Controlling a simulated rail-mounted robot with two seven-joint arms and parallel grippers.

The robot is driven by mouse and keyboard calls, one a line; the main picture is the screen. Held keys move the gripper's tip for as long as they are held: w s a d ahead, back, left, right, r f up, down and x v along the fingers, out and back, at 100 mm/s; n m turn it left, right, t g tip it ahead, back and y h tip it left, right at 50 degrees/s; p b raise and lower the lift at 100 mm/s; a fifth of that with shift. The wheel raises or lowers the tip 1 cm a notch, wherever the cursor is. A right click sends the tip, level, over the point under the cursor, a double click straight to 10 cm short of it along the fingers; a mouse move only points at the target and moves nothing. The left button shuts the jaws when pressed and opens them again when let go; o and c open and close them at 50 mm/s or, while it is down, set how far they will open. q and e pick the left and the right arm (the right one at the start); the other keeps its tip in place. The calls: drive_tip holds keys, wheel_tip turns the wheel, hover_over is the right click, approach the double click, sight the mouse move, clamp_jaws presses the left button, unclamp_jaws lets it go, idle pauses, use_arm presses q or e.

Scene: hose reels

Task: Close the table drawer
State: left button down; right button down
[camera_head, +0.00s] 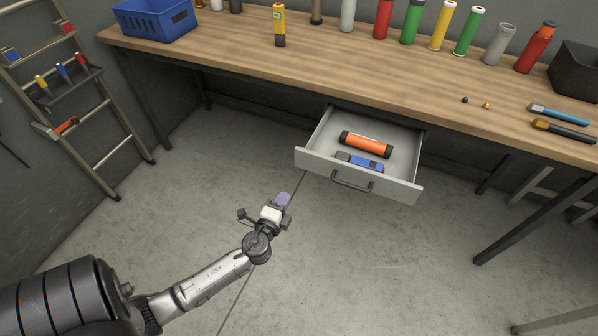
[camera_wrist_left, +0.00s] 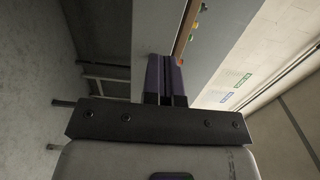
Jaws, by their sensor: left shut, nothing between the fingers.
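The grey table drawer (camera_head: 316,161) is pulled open under the wooden workbench (camera_head: 250,60), with a dark bar handle (camera_head: 351,182) on its front. An orange cylinder with black ends (camera_head: 366,145) and a blue item (camera_head: 360,161) lie inside it. My left gripper (camera_head: 284,199) is shut and empty, in front of and to the left of the drawer front, apart from the handle in the head view. In the left wrist view its purple fingers (camera_wrist_left: 165,78) are together, with a grey surface just beyond them. My right gripper is not in view.
The bench top holds a blue basket (camera_head: 155,22), a row of bottles and tubes, a dark bin (camera_head: 576,72) and hand tools (camera_head: 563,128). A ladder (camera_head: 75,95) leans at the left. The floor in front of the drawer is clear.

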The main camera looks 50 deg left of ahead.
sight(305, 161)
use_arm(q)
drive_tip(key=b+x, duration=0.2)
drive_tip(key=x, duration=1)
drive_tip(key=shift+w+f, duration=0.1)
drive_tip(key=shift+w, duration=0.2)
drive_tip(key=shift+w+a, duration=0.25)
drive_tip(key=shift+w, duration=0.4)
